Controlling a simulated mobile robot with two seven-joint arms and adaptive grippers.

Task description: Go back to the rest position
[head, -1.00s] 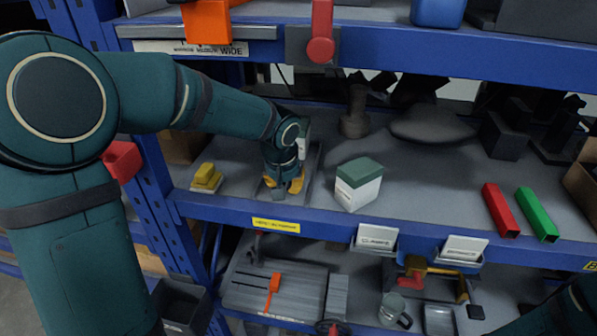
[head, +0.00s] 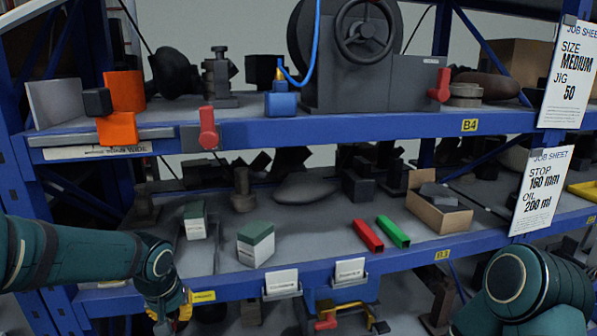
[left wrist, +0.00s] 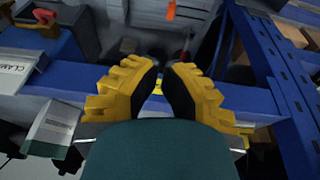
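My left gripper (head: 170,312) is low at the left of the head view, in front of the middle shelf's front edge. In the left wrist view its yellow fingers (left wrist: 162,80) stand apart with nothing held between them. A green-and-white box (head: 195,221) stands on a grey tray on the middle shelf, beyond my gripper and apart from it. A second green-and-white box (head: 256,244) stands to its right. My right gripper is not in view; only a link of my right arm shows at the lower right.
The blue shelf edge (head: 330,270) with label holders lies close by my left gripper. A red bar (head: 368,236) and a green bar (head: 393,232) lie on the middle shelf. A cardboard box (head: 438,208) is further right. The upper shelf holds a large dark machine (head: 362,60).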

